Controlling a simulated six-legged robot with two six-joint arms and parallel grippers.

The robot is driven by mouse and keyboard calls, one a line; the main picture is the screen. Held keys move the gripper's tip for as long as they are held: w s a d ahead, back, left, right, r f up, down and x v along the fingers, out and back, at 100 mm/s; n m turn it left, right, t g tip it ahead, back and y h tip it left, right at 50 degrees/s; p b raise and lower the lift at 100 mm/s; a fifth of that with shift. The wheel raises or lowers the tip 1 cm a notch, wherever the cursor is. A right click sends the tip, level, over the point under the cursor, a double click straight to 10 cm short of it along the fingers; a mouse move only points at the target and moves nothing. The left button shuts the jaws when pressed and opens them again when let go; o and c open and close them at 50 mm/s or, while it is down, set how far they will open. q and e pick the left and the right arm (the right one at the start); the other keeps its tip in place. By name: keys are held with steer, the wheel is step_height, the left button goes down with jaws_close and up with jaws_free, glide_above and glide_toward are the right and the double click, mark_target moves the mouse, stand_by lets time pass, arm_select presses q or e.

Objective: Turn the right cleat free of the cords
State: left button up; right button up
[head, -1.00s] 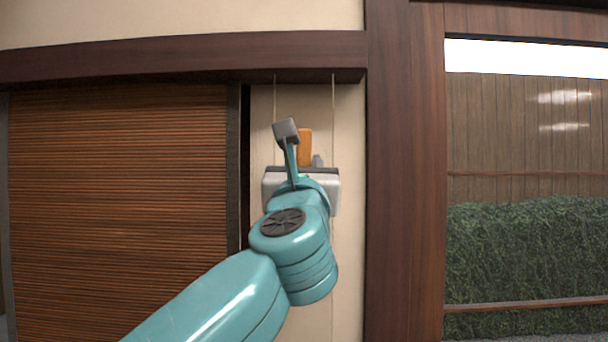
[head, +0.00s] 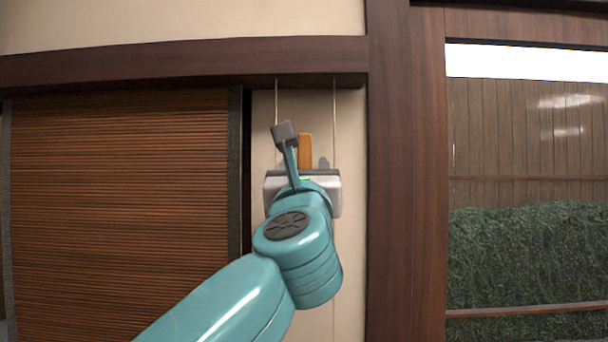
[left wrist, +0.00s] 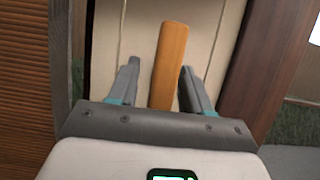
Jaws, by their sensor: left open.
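The cleat (head: 305,150) is an upright orange-brown wooden bar against the beige wall strip. One thin cord (head: 276,100) hangs to its left and another cord (head: 334,115) to its right. My left gripper (head: 303,148) is in front of the wall, its jaws apart on either side of the cleat. In the left wrist view the cleat (left wrist: 168,65) leans slightly right and stands between the open fingers (left wrist: 160,72), with a gap on the left and a narrower one on the right. The cleat's lower end is hidden by my gripper. My right gripper is not in view.
A brown slatted blind (head: 120,200) fills the left side. A dark wooden post (head: 405,180) stands close on the right, and a dark beam (head: 180,60) crosses above. A window (head: 525,180) beyond the post shows a fence and hedge.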

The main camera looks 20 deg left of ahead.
arm_select(q)
steer(key=b+v, duration=0.7)
steer(key=v, duration=0.9)
steer(key=shift+s, duration=0.15)
